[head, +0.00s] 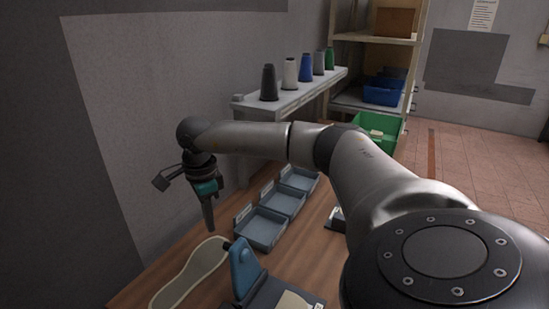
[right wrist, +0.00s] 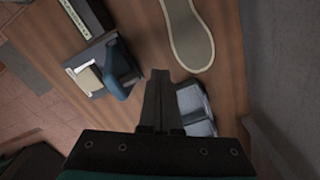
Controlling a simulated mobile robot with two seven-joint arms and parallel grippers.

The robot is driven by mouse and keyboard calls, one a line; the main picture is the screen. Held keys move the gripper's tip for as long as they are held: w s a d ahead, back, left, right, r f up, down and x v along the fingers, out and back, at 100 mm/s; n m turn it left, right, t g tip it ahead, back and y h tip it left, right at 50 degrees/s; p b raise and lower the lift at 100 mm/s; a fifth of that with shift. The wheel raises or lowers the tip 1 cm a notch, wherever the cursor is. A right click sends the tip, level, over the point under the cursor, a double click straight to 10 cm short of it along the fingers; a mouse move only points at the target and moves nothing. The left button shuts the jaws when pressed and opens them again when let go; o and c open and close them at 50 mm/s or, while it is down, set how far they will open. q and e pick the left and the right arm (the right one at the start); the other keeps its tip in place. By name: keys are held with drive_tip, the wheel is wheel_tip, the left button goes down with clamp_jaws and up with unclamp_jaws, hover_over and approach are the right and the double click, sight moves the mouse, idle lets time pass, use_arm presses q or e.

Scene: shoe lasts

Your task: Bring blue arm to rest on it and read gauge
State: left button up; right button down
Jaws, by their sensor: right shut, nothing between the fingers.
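The blue arm (head: 243,268) stands raised and slightly tilted on a dark gauge base (head: 268,297) with a pale plate, at the front of the table. It also shows in the right wrist view (right wrist: 121,72). No gauge reading is legible. My left gripper is out of view.
Several grey trays (head: 262,228) stand in a row beyond the blue arm. A shelf (head: 290,97) with several thread cones runs along the wall. A green crate (head: 377,133) and shelving stand behind. My right arm hides part of the table.

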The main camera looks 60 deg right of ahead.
sight(245, 253)
drive_tip(key=shift+f, duration=0.1)
idle(0.3)
drive_tip(key=shift+s+d+f+b, duration=0.15)
drive_tip(key=shift+s+f, duration=0.4)
drive_tip(key=shift+s, duration=0.3)
drive_tip(key=shift+s+f+b, duration=0.15)
drive_tip(key=shift+s+f, duration=0.45)
drive_tip(key=shift+s, duration=0.3)
drive_tip(key=shift+s+d+f+b, duration=0.15)
drive_tip(key=shift+s+f, duration=0.4)
drive_tip(key=shift+s, duration=0.3)
drive_tip(key=shift+s+d, duration=0.1)
drive_tip(key=shift+s, duration=1.9)
drive_tip(key=r+p, duration=0.2)
drive_tip(key=w+r+p, duration=0.1)
drive_tip(key=r+p, duration=0.1)
drive_tip(key=r, duration=0.1)
drive_tip(key=w+r+p, duration=0.1)
drive_tip(key=r+p, duration=0.1)
drive_tip(key=r, duration=0.1)
